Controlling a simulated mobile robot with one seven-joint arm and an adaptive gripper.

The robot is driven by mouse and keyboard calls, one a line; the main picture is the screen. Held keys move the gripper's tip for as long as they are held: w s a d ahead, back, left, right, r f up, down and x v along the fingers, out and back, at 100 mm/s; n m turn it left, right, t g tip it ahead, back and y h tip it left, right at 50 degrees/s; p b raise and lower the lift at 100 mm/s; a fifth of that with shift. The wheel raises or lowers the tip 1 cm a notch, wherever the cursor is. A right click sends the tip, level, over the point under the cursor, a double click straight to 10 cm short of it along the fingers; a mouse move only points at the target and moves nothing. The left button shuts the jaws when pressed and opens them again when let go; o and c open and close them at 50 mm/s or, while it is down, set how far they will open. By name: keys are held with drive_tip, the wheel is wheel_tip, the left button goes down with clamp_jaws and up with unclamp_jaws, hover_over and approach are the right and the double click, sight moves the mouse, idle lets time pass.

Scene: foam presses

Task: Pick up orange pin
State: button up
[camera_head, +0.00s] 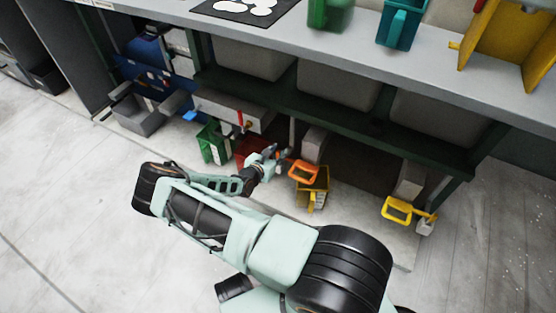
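An orange ring-shaped piece (303,172) stands under the bench, just above a yellow bin. It is the only clearly orange thing in view; I cannot tell whether it is the pin. A thin red-orange upright piece (240,118) shows farther left, on a grey block. My gripper (275,155) is low under the bench, just left of the orange ring piece. It appears apart from the ring. Its fingers are small and partly hidden by my own arm, so their opening and anything between them are unclear.
A green bin (212,146) and a red bin (246,150) stand left of my gripper. The yellow bin (312,194) is to its right. A yellow ring handle (397,210) is farther right. The grey bench top (350,50) overhangs this area. The floor at left is clear.

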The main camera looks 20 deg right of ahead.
clamp_jaws()
